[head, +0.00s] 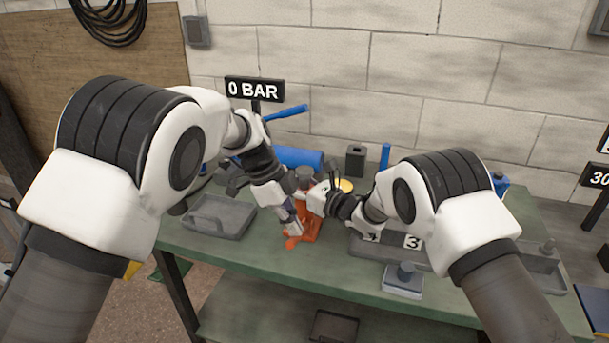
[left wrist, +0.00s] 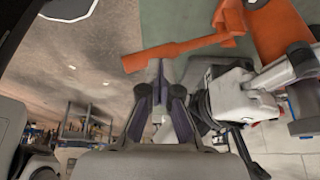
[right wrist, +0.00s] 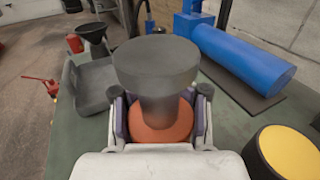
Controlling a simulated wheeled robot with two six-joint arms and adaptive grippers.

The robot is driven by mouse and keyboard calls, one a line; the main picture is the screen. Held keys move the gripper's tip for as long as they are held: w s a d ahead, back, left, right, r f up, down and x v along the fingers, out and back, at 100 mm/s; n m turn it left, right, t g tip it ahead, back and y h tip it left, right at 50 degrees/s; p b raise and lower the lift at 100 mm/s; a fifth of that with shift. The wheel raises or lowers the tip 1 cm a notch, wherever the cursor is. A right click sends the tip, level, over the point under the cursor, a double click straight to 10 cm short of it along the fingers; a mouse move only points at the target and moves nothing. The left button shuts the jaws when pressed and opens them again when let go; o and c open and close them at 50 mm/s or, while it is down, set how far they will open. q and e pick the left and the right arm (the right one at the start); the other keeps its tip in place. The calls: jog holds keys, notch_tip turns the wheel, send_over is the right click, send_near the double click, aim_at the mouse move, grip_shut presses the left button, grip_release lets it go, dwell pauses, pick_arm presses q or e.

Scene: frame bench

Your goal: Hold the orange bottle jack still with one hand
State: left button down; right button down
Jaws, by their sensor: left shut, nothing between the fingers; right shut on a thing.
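The orange bottle jack (head: 311,228) stands upright on the green bench, partly hidden by my arms in the head view. In the right wrist view its wide grey top (right wrist: 155,65) rises above an orange collar (right wrist: 160,125). My right gripper (right wrist: 160,112) is shut on the jack just below the grey top, a finger on each side. My left gripper (head: 291,229) is shut and empty, low beside the jack's front left. In the left wrist view its tips (left wrist: 160,68) are close to the jack's orange lever (left wrist: 180,50); I cannot tell if they touch.
A grey tray (head: 220,217) lies left of the jack. The bench's front edge is close.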

pick_arm(q)
jog(key=shift+r, duration=0.2)
dwell(0.6)
jog(key=shift+s+f, duration=0.1)
jog(key=shift+f, duration=2.25)
jog(key=shift+r, duration=2.35)
jog(key=shift+r, duration=2.55)
